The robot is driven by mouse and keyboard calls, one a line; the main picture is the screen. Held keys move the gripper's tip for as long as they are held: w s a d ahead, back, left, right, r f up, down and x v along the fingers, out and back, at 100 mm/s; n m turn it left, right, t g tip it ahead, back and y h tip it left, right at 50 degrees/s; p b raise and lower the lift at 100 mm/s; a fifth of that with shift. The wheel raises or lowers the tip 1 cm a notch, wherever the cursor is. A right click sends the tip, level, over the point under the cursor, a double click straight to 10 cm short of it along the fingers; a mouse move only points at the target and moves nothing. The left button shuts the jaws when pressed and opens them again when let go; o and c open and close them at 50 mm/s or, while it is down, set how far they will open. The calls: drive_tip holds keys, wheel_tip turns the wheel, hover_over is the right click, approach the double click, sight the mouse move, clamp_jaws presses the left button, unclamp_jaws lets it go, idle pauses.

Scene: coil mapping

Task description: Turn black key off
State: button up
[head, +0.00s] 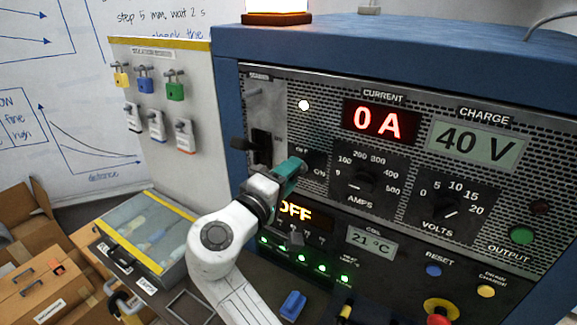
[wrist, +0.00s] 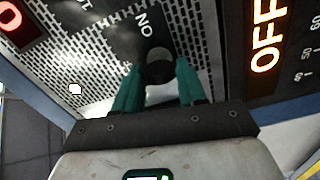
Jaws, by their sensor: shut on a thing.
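The black key (wrist: 158,62) is a dark round-ended knob on the perforated front panel, beside an ON label in the wrist view. My gripper (wrist: 157,74) has its two teal fingers on either side of the key and is shut on it. In the head view my gripper (head: 302,166) reaches the panel beside the OFF and ON labels, and its fingers hide most of the key there. The key's exact angle is hard to tell. An orange OFF display (head: 295,211) is lit just below; it also shows in the wrist view (wrist: 266,48).
A black lever (head: 252,146) sticks out just left of my gripper. To the right are the AMPS knob (head: 362,181), the VOLTS knob (head: 449,211), a 0 A display (head: 379,122) and a 40 V display (head: 476,147). A blue object (head: 292,304) lies below.

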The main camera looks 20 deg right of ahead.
drive_tip(key=shift+a+n+p, duration=0.1)
drive_tip(key=shift+n+p, duration=0.6)
drive_tip(key=shift+n, duration=0.3)
drive_tip(key=o, duration=1)
drive_tip(key=shift+f, duration=0.1)
drive_tip(key=b+v, duration=0.3)
drive_tip(key=v, duration=0.7)
drive_tip(key=shift+s+a, duration=0.2)
drive_tip(key=shift+a, duration=0.15)
